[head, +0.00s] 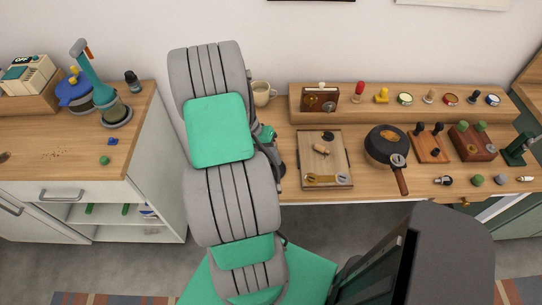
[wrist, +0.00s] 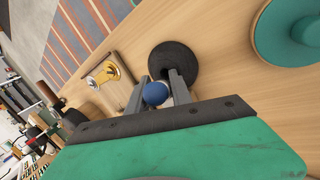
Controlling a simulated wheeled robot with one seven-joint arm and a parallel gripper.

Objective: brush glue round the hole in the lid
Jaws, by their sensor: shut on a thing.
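My gripper (wrist: 157,92) is shut on a small blue round knob (wrist: 155,94) that sits between its two fingers. A dark round disc (wrist: 181,57) lies on the wooden worktop just beyond the fingertips; it may be the lid. The fingers hide part of it, and I cannot make out a hole clearly. No brush bristles or glue can be told. In the head view my arm hides the fingertips and the disc's middle. I cannot tell whether the knob touches the disc.
A large teal round thing (wrist: 285,28) stands close by. A wooden tray (head: 348,160) with a brass piece (head: 325,181) lies to the right, then a dark pan (head: 383,159). A raised shelf (head: 420,114) holds several small items behind. A beige mug (head: 262,94) stands near my arm.

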